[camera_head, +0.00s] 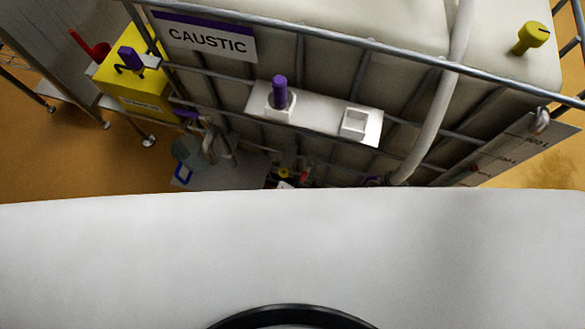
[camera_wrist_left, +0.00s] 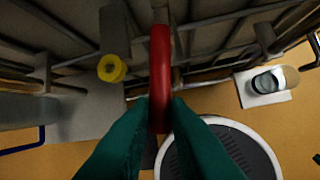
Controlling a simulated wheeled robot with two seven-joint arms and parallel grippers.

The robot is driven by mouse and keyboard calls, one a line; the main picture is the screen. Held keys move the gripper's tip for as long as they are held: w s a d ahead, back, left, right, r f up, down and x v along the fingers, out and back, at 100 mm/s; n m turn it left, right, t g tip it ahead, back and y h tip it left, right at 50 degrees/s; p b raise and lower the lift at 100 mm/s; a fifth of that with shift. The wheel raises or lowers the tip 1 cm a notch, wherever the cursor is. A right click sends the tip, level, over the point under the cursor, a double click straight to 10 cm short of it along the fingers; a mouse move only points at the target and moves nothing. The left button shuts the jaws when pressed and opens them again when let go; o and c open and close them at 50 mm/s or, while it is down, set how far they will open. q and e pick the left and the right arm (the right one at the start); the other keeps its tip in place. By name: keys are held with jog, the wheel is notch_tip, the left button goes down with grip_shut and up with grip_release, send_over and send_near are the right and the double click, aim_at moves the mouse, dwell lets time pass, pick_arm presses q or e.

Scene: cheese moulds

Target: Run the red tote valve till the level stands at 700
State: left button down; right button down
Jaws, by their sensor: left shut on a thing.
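My left gripper (camera_wrist_left: 160,112) shows in the left wrist view, its green fingers shut on a long red valve handle (camera_wrist_left: 160,65). The handle stands upright in that picture, at its middle. In the head view, the caged white tote (camera_head: 345,60) carries a sign reading CAUSTIC (camera_head: 207,38). A level scale (camera_head: 515,148) runs along its right side, partly cut off by a pale surface in front. Its marks are small and I cannot read the level. A small red part (camera_head: 303,175) shows low under the tote. My right gripper is not in view.
A yellow cap (camera_wrist_left: 111,69) sits left of the red handle. A round dark grate (camera_wrist_left: 220,155) with a pale rim lies below right. A white block with a dark round top (camera_wrist_left: 266,82) is at right. A yellow box (camera_head: 130,85) stands left of the tote.

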pick_arm(q)
jog(key=shift+d, duration=0.15)
dwell(0.3)
jog(key=c, duration=1.4)
grip_release()
jog(key=shift+o, duration=0.2)
jog(key=v, duration=1.2)
